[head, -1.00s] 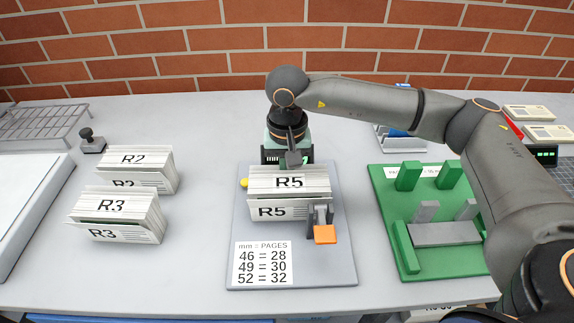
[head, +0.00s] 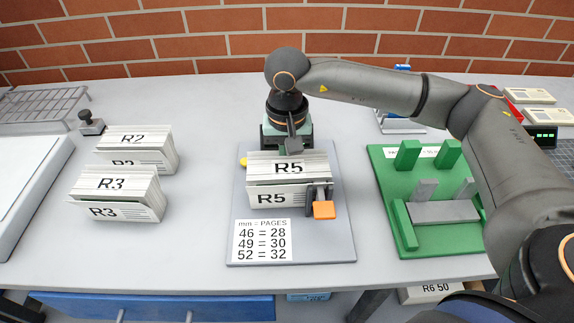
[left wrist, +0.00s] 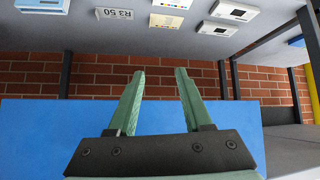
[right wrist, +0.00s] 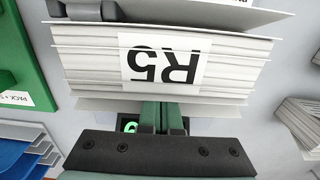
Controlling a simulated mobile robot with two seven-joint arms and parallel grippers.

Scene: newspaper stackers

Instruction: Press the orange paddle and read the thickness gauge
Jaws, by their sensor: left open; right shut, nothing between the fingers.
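The orange paddle (head: 324,210) sits at the front right of the thickness gauge, on a grey base plate (head: 310,245). A newspaper bundle labelled R5 (head: 289,169) stands in the gauge; it also shows in the right wrist view (right wrist: 165,62). My right gripper (head: 294,146) is behind the bundle, pointing down, away from the paddle. In the right wrist view its fingers (right wrist: 163,112) are shut and empty, close to the bundle's edge. They cover most of the dark display (right wrist: 130,126); one green digit shows, not readable for certain. My left gripper (left wrist: 160,75) is open and empty, away from the gauge.
A chart (head: 262,241) on the plate reads mm = PAGES: 46=28, 49=30, 52=32. Bundles R2 (head: 133,139) and R3 (head: 112,182) stand left. A green fixture (head: 455,243) stands right. A blue panel (left wrist: 40,125) is near my left gripper.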

